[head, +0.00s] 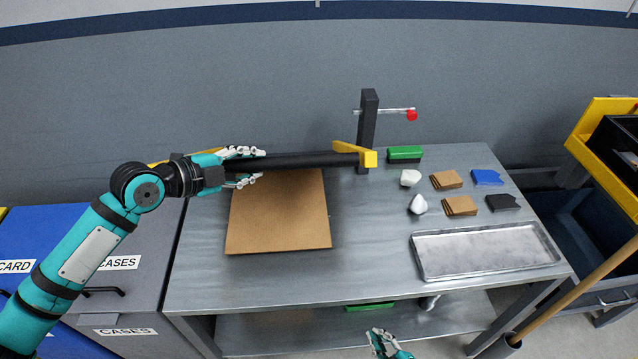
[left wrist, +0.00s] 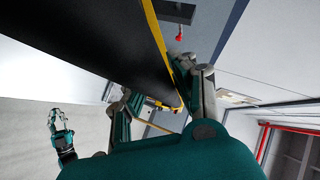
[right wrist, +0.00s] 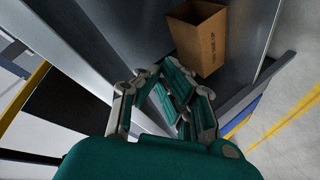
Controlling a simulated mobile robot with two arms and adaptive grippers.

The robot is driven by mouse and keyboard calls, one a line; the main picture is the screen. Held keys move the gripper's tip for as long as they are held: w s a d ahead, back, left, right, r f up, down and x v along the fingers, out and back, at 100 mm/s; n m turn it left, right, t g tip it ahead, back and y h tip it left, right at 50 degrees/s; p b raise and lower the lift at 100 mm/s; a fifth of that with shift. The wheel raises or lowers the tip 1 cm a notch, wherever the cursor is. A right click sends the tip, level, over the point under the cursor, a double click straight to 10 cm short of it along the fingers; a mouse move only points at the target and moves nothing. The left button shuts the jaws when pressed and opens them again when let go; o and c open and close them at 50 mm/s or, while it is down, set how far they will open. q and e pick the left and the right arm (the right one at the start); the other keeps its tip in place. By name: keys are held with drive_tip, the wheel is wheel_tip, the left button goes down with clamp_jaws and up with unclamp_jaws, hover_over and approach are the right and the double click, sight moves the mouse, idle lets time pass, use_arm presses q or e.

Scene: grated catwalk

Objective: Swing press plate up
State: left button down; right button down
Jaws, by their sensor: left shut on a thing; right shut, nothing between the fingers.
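The press plate (head: 305,160) is a long dark plate with yellow edges, seen nearly edge-on above the back of the bench in the head view. Its dark face also fills the upper left of the left wrist view (left wrist: 90,40). My left gripper (head: 245,167) is shut on its left part, with fingers above and below it. A brown square board (head: 278,220) lies on the bench below and in front of the plate. My right gripper (head: 378,340) is shut and empty, low in front of the bench; the right wrist view shows its fingers together (right wrist: 168,105).
A black post (head: 367,125) with a red-knobbed lever (head: 411,115) stands at the plate's right end. A metal tray (head: 416,262), green block (head: 405,153), white lumps and small stacks lie on the right. Grey cabinets (head: 140,270) stand left; a cart and broom stand right.

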use_arm(q)
drive_tip(key=shift+r, duration=0.1)
use_arm(e)
drive_tip(key=w+a+r+n+t+y, duration=0.1)
drive_tip(key=w+a+r+n+y, duration=0.15)
drive_tip(key=r+n+y, duration=0.6)
drive_tip(key=w+a+r+n+y, duration=0.1)
drive_tip(key=w+a+r+n, duration=0.15)
drive_tip(key=r+n, duration=0.75)
drive_tip(key=w+a+r+n+t+y, duration=0.15)
drive_tip(key=w+r+n+y, duration=0.3)
drive_tip(key=r, duration=1.05)
drive_tip(key=w+a+r+g, duration=0.1)
drive_tip(key=w+a+r, duration=0.6)
drive_tip(key=shift+w+r, duration=0.15)
drive_tip(key=shift+r, duration=0.1)
drive_tip(key=shift+a+r, duration=0.1)
